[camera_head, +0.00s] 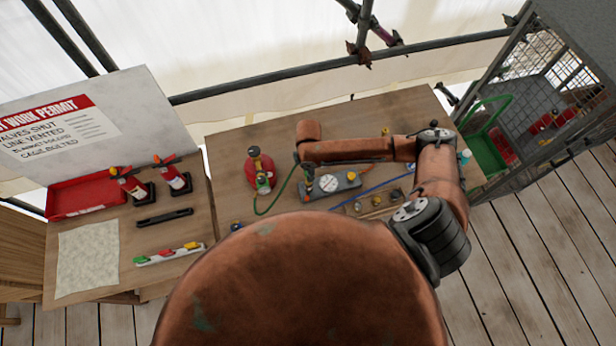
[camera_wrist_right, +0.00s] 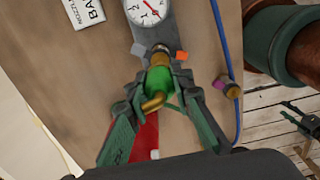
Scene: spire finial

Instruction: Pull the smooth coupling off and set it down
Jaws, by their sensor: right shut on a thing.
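My right gripper (camera_wrist_right: 160,78) is shut on a green coupling (camera_wrist_right: 158,82) with brass parts. The coupling lines up with a brass fitting at the end of the grey gauge block (camera_wrist_right: 148,28); I cannot tell whether they are still joined. In the head view my right arm reaches in from the right, and the right gripper (camera_head: 305,172) is beside the gauge block (camera_head: 345,184). The coupling is hard to make out there. A green hose (camera_head: 277,203) runs from near the gripper towards the red cylinder (camera_head: 253,174).
A blue hose (camera_wrist_right: 228,40) with a purple and brass end lies right of the block. A tray of brass fittings (camera_head: 378,204) lies in front of it. A side table at left holds a red bin (camera_head: 92,196) and red-topped items. A cage (camera_head: 545,110) stands right.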

